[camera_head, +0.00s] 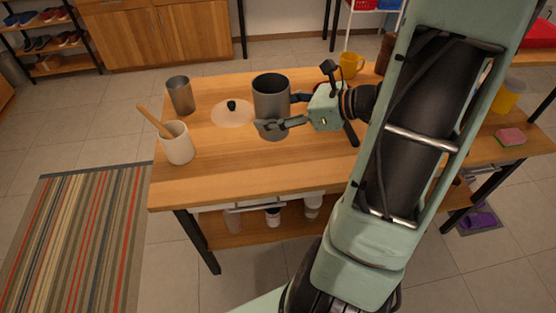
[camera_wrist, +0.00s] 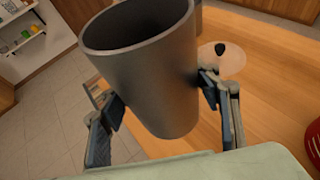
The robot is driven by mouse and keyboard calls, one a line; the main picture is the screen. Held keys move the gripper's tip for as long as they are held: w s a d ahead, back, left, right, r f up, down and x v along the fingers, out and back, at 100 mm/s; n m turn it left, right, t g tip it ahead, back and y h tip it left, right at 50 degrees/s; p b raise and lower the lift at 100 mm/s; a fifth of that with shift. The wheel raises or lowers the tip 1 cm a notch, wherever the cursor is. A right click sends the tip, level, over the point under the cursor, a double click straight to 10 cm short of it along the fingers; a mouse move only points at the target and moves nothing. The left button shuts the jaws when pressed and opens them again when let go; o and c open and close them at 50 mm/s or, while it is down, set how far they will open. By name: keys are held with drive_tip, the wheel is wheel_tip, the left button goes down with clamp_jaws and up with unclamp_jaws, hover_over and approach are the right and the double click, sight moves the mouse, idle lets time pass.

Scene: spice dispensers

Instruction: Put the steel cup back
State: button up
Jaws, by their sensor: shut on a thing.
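A grey metal cup, seemingly the steel cup (camera_head: 271,97), is upright and open at the top over the middle-left of the wooden table (camera_head: 225,182). My gripper (camera_head: 283,112) reaches in from the right and is shut on its sides, one finger in front and one behind. In the wrist view the cup (camera_wrist: 150,75) sits between both fingers (camera_wrist: 162,98), and its inside looks empty. I cannot tell for sure whether its base is clear of the table. A second metal tumbler (camera_head: 180,96) stands at the table's back left.
A pale round lid with a black knob (camera_head: 232,113) lies just left of the held cup. A white crock with a wooden utensil (camera_head: 177,143) stands at the front left. A yellow mug (camera_head: 351,65) is at the back. The front table strip is clear.

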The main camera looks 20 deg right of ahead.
sight(288, 130)
drive_tip(key=s+d+f+b, duration=0.1)
drive_tip(key=s+b, duration=0.1)
drive_tip(key=s+d+m+t+h+b, duration=0.1)
drive_tip(key=s+d+b, duration=0.1)
drive_tip(key=b, duration=0.1)
drive_tip(key=s+d+f+m+b, duration=0.1)
drive_tip(key=s+b, duration=0.1)
drive_tip(key=b, duration=0.1)
drive_tip(key=shift+d+f+t+h, duration=0.2)
drive_tip(key=shift+f+t+h, duration=0.1)
drive_tip(key=shift+t, duration=0.1)
drive_tip(key=shift+s+d+m+h+b, duration=0.15)
drive_tip(key=shift+s+m+h+b, duration=0.2)
drive_tip(key=shift+s, duration=0.1)
drive_tip(key=shift+w+d+f+b, duration=0.1)
drive_tip(key=shift+w+f+b, duration=0.75)
drive_tip(key=shift+w+f, duration=1.35)
drive_tip(key=shift+w+f+b, duration=0.85)
drive_tip(key=shift+w+f, duration=1.2)
drive_tip(key=shift+w, duration=0.4)
drive_tip(key=shift+w+d+f+b, duration=0.1)
drive_tip(key=shift+w+f+b, duration=0.75)
drive_tip(key=shift+w+f, duration=1.35)
drive_tip(key=shift+w, duration=0.1)
drive_tip(key=shift+f, duration=0.1)
drive_tip(key=o, duration=1.4)
drive_tip(key=shift+c, duration=0.2)
